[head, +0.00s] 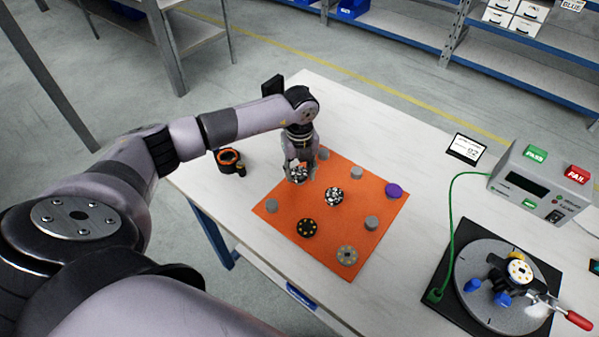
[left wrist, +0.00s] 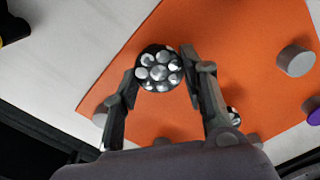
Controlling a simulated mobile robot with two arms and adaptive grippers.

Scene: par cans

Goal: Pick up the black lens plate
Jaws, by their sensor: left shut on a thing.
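The black lens plate (left wrist: 158,70) is a round dark disc with several clear, silvery lenses on its face. In the left wrist view it sits between the two fingertips of my left gripper (left wrist: 163,72), which is shut on it. In the head view my left gripper (head: 298,175) points down over the back left part of the orange mat (head: 278,236) and mostly hides the plate. I cannot tell whether the plate is clear of the mat. A second lens-covered disc (head: 333,196) lies on the mat to the right. My right gripper is not in view.
The mat also holds a black disc with yellow dots (head: 307,228), a grey disc (head: 347,256), a purple cap (head: 394,190) and several grey cylinders. A black-and-orange ring part (head: 229,160) stands left. Right are a turntable fixture (head: 490,312) and a PASS/FAIL tester (head: 530,185).

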